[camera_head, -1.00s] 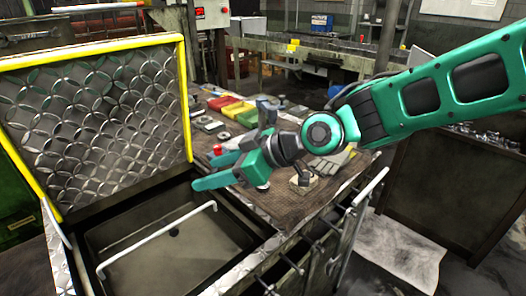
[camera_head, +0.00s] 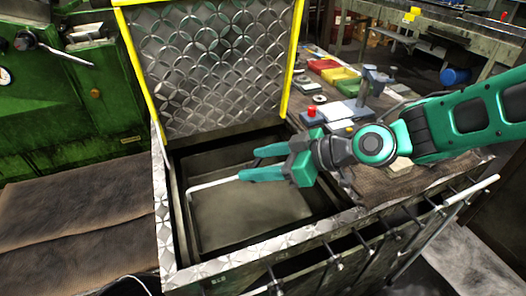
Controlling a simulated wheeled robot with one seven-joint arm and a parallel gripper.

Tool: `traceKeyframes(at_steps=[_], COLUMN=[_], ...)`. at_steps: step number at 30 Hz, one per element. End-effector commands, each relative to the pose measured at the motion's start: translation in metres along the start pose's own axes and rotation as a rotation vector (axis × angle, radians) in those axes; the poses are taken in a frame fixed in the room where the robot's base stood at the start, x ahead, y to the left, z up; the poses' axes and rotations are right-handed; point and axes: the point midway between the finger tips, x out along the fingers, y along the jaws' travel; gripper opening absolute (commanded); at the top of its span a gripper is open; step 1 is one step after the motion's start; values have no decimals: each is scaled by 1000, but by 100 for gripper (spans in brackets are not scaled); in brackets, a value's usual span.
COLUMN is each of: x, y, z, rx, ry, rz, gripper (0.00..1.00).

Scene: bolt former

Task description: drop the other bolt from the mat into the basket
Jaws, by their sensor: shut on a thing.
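My gripper (camera_head: 248,165) reaches left from the arm, over the open chest. The brown mat (camera_head: 385,187) lies on the bench at right, partly hidden by my arm.
The raised diamond-plate lid (camera_head: 215,70) with yellow edges stands behind the basket. Red, yellow and green trays (camera_head: 340,77) and a red knob (camera_head: 312,111) are on the bench behind my gripper. A rail with rods (camera_head: 400,225) runs along the front. A green machine (camera_head: 65,110) stands at left.

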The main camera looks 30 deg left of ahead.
Motion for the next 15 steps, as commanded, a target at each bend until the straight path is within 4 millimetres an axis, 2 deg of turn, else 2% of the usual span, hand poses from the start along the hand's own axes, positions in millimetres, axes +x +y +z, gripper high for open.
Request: traceKeyframes(at_steps=[6, 14, 15], x=[5, 5, 5], y=[0, 0, 0], z=[9, 10, 10], rx=[1, 0, 0], ry=[0, 0, 0], rz=[1, 1, 1], gripper=[30, 30, 59])
